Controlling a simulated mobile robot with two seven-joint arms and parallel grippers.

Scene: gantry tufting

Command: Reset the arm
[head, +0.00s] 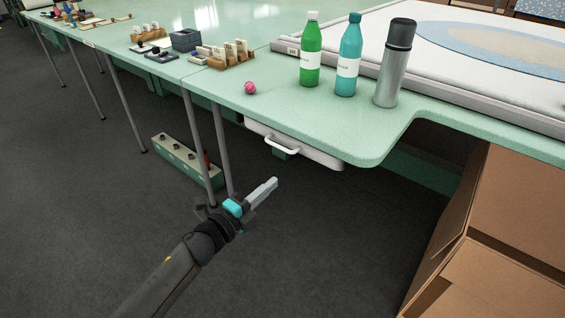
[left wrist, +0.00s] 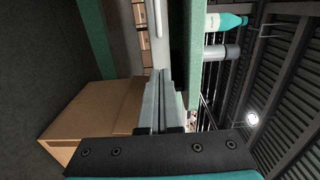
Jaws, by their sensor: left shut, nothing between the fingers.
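My left gripper (head: 265,190) is in front of the green table, below the level of its top and over the dark floor. Its fingers are together with nothing between them and point up and to the right in the head view. In the left wrist view the closed fingers (left wrist: 158,100) reach up the middle of the picture, apart from the table edge. The task names no object. My right gripper is in neither view.
The green table (head: 300,108) carries a green bottle (head: 311,52), a teal bottle (head: 348,60), a grey flask (head: 394,68) and a pink ball (head: 250,88). A white drawer (head: 310,152) hangs under its edge. A cardboard box (head: 510,215) stands at right. Floor left of my arm is clear.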

